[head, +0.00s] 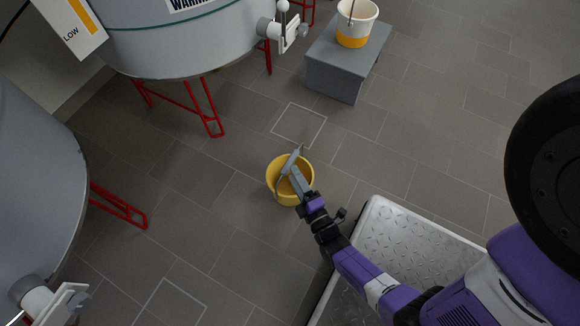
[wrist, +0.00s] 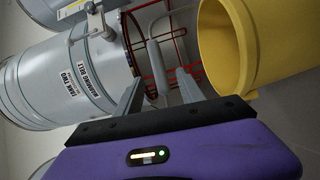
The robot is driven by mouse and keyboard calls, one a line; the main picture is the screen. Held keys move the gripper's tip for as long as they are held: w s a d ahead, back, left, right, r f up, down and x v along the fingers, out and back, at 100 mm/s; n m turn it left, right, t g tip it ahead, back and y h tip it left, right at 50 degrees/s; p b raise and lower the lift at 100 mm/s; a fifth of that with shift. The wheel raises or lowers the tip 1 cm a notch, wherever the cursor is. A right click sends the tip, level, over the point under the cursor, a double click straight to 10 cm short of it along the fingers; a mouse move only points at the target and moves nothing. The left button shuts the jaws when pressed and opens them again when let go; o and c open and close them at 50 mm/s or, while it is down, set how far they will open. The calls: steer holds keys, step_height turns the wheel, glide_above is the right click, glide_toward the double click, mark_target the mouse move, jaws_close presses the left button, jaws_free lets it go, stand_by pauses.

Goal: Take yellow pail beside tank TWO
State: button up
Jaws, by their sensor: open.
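The yellow pail (head: 272,172) stands upright on the tiled floor in the head view, in front of a grey tank. It shows large at the upper right of the wrist view (wrist: 262,40). Its grey bail handle (wrist: 155,60) has a thicker grip. My gripper (head: 294,166) is over the pail in the head view. In the wrist view its open fingers (wrist: 160,92) stand on either side of the handle grip. I cannot tell whether they touch it. The tank marked TANK TWO (wrist: 65,75) fills the left of the wrist view.
A grey tank (head: 185,45) on red legs stands at the upper left of the head view, another (head: 35,190) at the left edge. A white pail with a yellow-orange base (head: 353,25) sits on a grey block (head: 335,72). Floor right of the block is clear.

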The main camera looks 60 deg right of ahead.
mark_target(289, 161)
steer(key=x, duration=0.3)
steer(key=b+x, duration=0.1)
steer(key=x, duration=0.2)
steer(key=d+b+x, duration=0.1)
steer(key=x, duration=0.1)
steer(key=shift+d, duration=0.15)
steer(key=shift+n, duration=0.3)
jaws_close()
stand_by(1.1)
